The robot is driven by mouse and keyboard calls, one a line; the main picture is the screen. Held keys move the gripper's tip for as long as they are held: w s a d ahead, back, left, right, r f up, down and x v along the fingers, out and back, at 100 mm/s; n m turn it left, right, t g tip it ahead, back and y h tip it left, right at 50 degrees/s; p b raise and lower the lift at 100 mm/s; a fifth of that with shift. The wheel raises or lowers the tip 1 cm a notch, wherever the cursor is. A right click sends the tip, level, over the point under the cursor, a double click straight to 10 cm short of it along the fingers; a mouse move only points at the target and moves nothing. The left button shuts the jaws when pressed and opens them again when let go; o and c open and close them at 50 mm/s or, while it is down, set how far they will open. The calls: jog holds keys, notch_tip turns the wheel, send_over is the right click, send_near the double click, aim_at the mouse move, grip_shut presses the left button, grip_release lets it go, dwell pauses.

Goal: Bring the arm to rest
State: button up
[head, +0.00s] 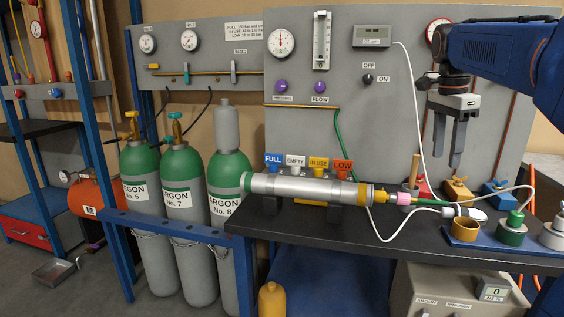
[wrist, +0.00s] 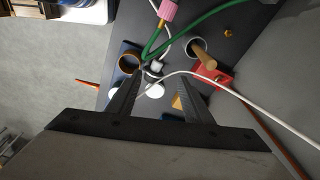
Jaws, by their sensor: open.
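My gripper (head: 448,166) hangs at the right in the head view, its two dark fingers apart and pointing down. It is above the right part of the dark bench (head: 300,215), in front of the grey panel (head: 390,110). Nothing shows between the fingers in the head view. In the wrist view my gripper (wrist: 160,85) is also open, with the bench top and several small fittings below it. My blue arm comes in from the upper right of the head view.
A silver cylinder (head: 300,187) lies along the bench. A wooden handle (head: 414,170) stands near the fingers; it also shows in the wrist view (wrist: 202,55). A white cable (head: 412,90) hangs close by. A blue tray (head: 480,236) holds small pots. Argon cylinders (head: 180,190) stand left.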

jog(key=s+a+f+n+t, duration=0.1)
jog(key=s+a+f+n, duration=0.3)
jog(key=s+f+n, duration=0.2)
jog(key=s+a+f+n+t+y, duration=0.1)
jog(key=s+a+f+n, duration=0.4)
jog(key=s+f, duration=0.6)
jog(key=s+a+f+n+t, duration=0.2)
jog(key=s+a+f+n, duration=0.3)
jog(key=s+f+n, duration=0.2)
notch_tip(320, 180, down, 3)
jog(key=shift+s+f, duration=0.15)
jog(key=shift+s, duration=0.8)
